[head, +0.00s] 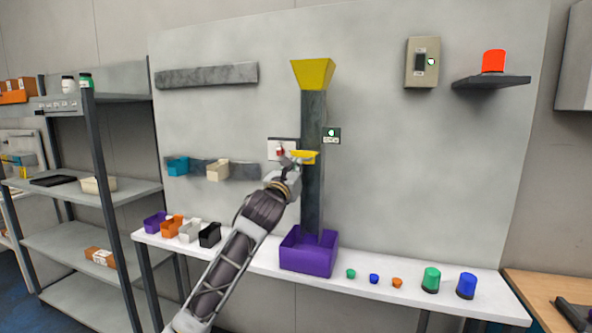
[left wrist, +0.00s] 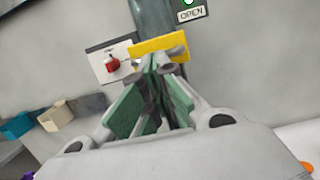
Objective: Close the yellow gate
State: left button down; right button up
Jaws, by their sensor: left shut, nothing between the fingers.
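The yellow gate (head: 305,157) sticks out of the dark grey chute (head: 313,130), about halfway down. In the left wrist view the gate (left wrist: 160,46) is a flat yellow plate just ahead of the fingertips. My left gripper (head: 291,160) is shut and empty, with its tips at or very near the gate's left part; I cannot tell whether they touch. Its fingers (left wrist: 158,68) hide the lower edge of the gate. A sign reading OPEN (left wrist: 191,14) is beside the chute. My right gripper is not in view.
A white panel with a red switch (left wrist: 112,64) is left of the gate. A yellow funnel (head: 313,74) tops the chute; a purple bin (head: 309,253) stands below it. Small bins line a wall ledge (head: 243,171).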

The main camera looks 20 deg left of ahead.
aim_at(305, 156)
pick_arm(q)
jog(key=w+p, duration=0.4)
jog(key=w, duration=0.3)
jog(key=shift+w+r, duration=0.2)
jog(key=shift+w, duration=0.1)
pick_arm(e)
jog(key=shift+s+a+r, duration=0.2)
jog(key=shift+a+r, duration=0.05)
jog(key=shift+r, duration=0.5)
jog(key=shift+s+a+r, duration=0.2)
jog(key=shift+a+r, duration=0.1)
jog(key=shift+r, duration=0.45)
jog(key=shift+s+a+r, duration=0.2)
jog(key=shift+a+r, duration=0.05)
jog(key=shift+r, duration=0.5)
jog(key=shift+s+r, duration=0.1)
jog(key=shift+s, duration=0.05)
